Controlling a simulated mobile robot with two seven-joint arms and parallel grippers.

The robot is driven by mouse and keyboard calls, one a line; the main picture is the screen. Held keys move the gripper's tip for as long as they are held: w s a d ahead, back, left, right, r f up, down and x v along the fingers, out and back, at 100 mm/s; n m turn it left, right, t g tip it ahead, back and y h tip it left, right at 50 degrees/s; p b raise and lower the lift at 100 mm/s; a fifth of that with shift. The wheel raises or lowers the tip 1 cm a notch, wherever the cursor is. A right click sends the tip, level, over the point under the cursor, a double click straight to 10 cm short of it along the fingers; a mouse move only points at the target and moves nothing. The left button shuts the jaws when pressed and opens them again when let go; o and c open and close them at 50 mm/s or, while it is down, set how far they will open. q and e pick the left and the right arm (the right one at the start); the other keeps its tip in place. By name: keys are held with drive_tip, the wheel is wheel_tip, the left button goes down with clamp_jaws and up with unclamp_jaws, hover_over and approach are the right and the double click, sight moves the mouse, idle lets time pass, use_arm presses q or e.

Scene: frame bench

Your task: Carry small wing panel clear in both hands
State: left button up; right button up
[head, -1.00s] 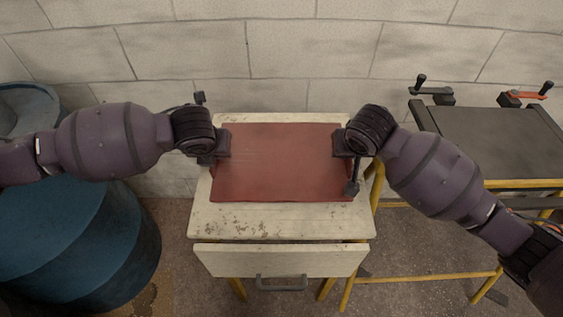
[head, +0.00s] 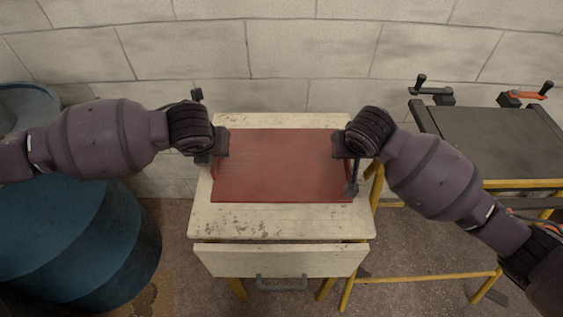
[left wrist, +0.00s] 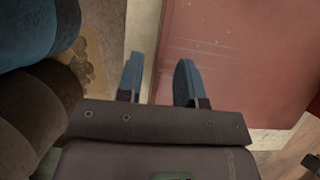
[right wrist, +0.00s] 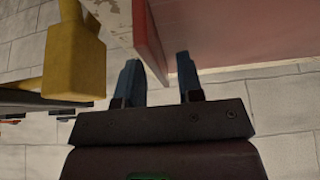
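The small wing panel (head: 280,165) is a flat red sheet above the pale worktop, between my grippers; I cannot tell if it touches. My left gripper (head: 214,146) is at its left edge. In the left wrist view the blue fingers (left wrist: 157,80) stand apart, one outside the panel's edge (left wrist: 225,60) and one over its face. My right gripper (head: 346,146) is at its right edge. In the right wrist view the fingers (right wrist: 158,80) are apart, with the panel's upright rim (right wrist: 148,40) between them and gaps beside it. Both look open, not clamped.
The pale worktop (head: 280,228) has a drawer front (head: 280,262) below its near edge. A blue drum (head: 70,240) stands at the left. A dark-topped bench (head: 500,140) with yellow legs and clamps is at the right. A block wall (head: 290,50) closes the back.

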use_arm(q)
drive_tip(key=v, duration=1)
use_arm(e)
drive_tip(key=v, duration=1.2)
use_arm(q)
drive_tip(key=shift+s+f, duration=0.1)
use_arm(e)
drive_tip(key=shift+s, duration=0.15)
